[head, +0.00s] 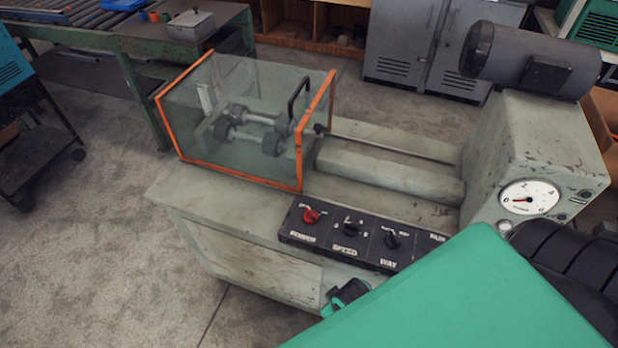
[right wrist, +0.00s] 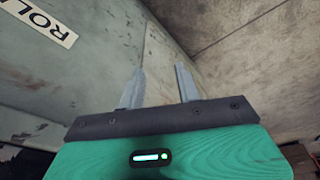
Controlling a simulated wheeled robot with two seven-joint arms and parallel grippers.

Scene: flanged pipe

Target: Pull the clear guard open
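The clear guard (head: 235,120) is a see-through box with orange-edged frames on the left part of the grey-green machine. It stands over a shaft with rollers (head: 250,128). A black handle (head: 297,98) rises at its right end, beside the right orange frame. My right gripper (right wrist: 160,88) is open and empty in the right wrist view. It is near a grey-green panel and the concrete surface, away from the guard. In the head view, my green arm covers the lower right, and the right fingertips cannot be made out. My left gripper is not in view.
A control panel (head: 360,240) with a red knob and black knobs lies along the machine's front. A motor (head: 530,58) and a gauge (head: 529,197) are at the right. A green workbench (head: 125,45) stands behind left. Floor is clear at the left front.

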